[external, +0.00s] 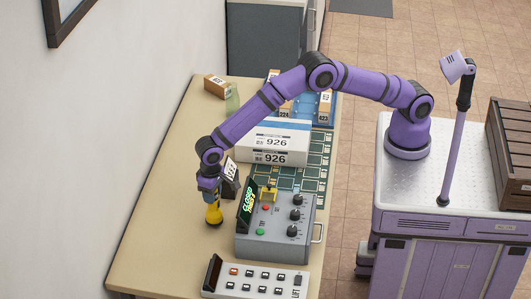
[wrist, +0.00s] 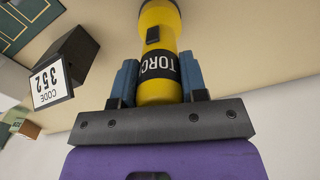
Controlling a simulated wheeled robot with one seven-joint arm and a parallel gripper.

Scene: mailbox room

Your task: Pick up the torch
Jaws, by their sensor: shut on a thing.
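The torch (external: 213,214) is yellow with a black band and stands roughly upright at the left part of the table. In the wrist view the torch (wrist: 160,40) shows a dark switch and a black band with part of the word "TORCH". My gripper (external: 210,197) comes down on it from above. In the wrist view the blue fingers of my gripper (wrist: 158,85) stand on both sides of the torch near its end and are shut on it. The torch's lower end is close to the table top; I cannot tell if it touches.
A grey control box (external: 275,230) with knobs and a "CLOSED" sign stands right of the torch. A code stand (external: 230,178) is close behind. A white box marked 926 (external: 272,142) and a button panel (external: 255,281) are also on the table (external: 165,215). The table's left side is clear.

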